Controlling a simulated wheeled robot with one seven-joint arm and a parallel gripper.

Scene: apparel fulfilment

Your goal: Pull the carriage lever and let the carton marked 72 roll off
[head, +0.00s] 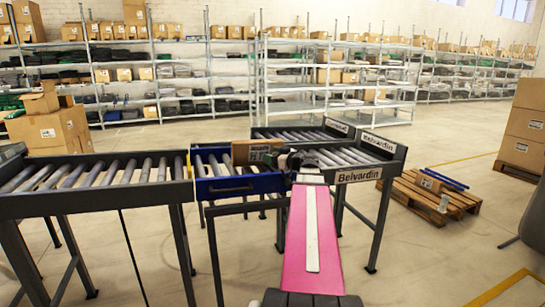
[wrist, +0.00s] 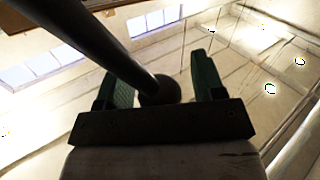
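A blue carriage (head: 243,186) stands at the end of the left roller conveyor. A brown carton (head: 243,152) sits on it; its label is too small to read. My gripper (head: 296,158) is at the carriage's right end. In the wrist view, a dark lever rod (wrist: 95,45) ends in a round knob (wrist: 160,92) between the two green fingers of my gripper (wrist: 162,88). The fingers are apart, with a gap showing at the knob's right side. In the head view, my arm and gripper hide the lever's details.
The left roller conveyor (head: 95,172) is empty. Two empty roller lanes marked Belvardin (head: 358,175) lie to the right of the carriage. A pallet (head: 428,200) with small items and stacked cartons (head: 523,130) stand farther right. Cartons (head: 50,130) stand at the left; shelves line the back.

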